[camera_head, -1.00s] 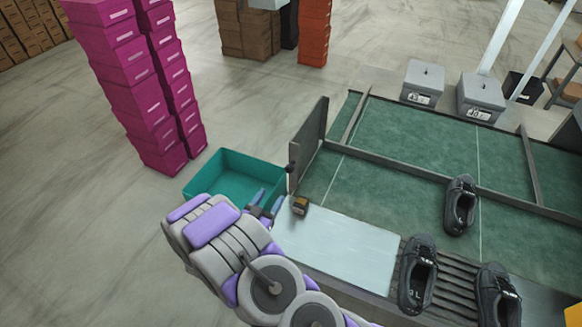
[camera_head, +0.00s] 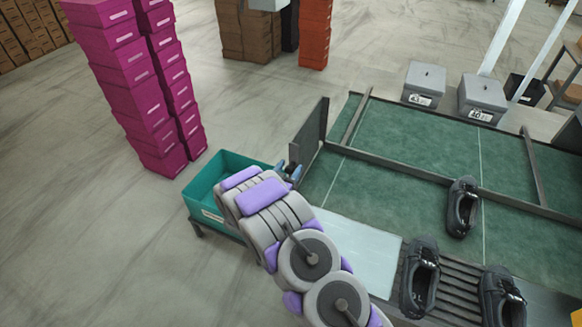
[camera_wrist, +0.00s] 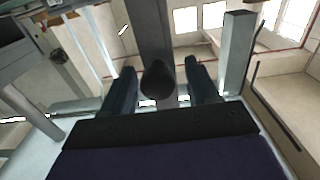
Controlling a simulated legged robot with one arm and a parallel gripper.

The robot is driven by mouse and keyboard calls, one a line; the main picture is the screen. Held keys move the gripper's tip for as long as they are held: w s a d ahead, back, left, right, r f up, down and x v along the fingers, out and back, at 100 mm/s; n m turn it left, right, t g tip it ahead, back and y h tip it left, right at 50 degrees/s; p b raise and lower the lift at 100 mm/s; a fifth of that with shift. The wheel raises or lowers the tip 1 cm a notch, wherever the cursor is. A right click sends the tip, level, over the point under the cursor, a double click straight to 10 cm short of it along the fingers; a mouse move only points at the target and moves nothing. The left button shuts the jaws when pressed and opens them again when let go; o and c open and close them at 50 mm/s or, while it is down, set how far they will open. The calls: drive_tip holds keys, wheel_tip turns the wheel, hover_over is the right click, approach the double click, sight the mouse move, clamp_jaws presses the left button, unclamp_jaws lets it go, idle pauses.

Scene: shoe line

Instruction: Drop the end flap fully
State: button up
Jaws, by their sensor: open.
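The end flap (camera_head: 309,138) is a dark grey panel standing upright at the left end of the green-topped table, in the head view. My gripper (camera_head: 289,169) is at the flap's near lower edge. In the wrist view my gripper (camera_wrist: 158,70) is open, with one dark blue finger on each side of a dark round knob (camera_wrist: 157,82). The knob sits in front of a dark grey upright strip, which looks like the flap (camera_wrist: 150,30). Gaps show between the knob and both fingers. My arm hides the flap's foot in part.
A teal bin (camera_head: 207,195) stands left of the flap, partly behind my arm. A white sheet (camera_head: 357,252) lies on the table's near side. Black shoes (camera_head: 462,207) stand on the right. Tall magenta box stacks (camera_head: 139,92) stand at the left.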

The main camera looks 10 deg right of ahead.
drive_tip(key=shift+x, duration=0.95)
clamp_jaws()
